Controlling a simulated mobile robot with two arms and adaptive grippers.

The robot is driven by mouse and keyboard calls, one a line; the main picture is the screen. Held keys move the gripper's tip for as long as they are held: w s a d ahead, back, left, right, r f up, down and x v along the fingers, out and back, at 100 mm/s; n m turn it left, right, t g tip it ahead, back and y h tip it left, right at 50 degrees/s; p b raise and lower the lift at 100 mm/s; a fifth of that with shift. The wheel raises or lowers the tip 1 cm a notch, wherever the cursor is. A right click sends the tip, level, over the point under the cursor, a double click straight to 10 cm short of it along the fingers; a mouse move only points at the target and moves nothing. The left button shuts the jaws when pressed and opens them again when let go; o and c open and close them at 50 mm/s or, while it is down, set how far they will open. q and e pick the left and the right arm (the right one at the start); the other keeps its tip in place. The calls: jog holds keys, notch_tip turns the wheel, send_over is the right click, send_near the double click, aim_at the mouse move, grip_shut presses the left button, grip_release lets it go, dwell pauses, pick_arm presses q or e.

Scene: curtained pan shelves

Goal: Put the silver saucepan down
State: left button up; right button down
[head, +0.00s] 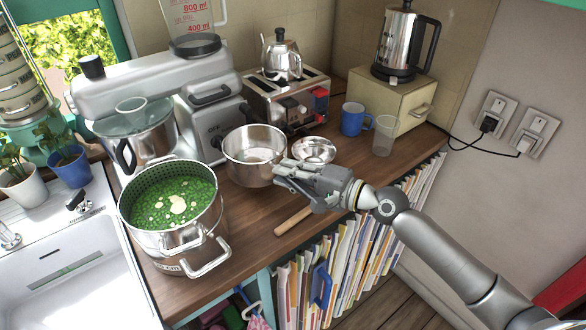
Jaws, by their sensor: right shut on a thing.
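The silver saucepan (240,163) is in the middle of the head view, upright and empty inside, over the wooden counter near the mixer. My right gripper (284,175) reaches in from the right and is shut at the saucepan's right side. The fingers hide the part they hold, so the handle does not show. I cannot tell whether the saucepan's base touches the counter or hangs just above it. My left gripper is not in view.
A large pot of green peas (213,215) stands left at the front edge. A small metal bowl (314,148), toaster (262,105), blue mug (352,117) and clear cup (384,138) stand behind. A wooden handle (293,221) lies in front. The sink (75,270) is at the left.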

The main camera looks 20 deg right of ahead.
jog(key=shift+w+f+b, duration=0.15)
jog(key=shift+f+b, duration=0.45)
jog(key=shift+b, duration=0.05)
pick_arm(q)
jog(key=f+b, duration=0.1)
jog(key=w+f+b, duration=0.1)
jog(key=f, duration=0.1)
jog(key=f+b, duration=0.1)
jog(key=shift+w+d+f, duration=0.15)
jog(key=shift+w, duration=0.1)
pick_arm(e)
notch_tip(320, 180, down, 4)
jog(key=shift+r, duration=0.25)
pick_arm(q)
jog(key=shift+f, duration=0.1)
pick_arm(e)
jog(key=shift+f, duration=0.1)
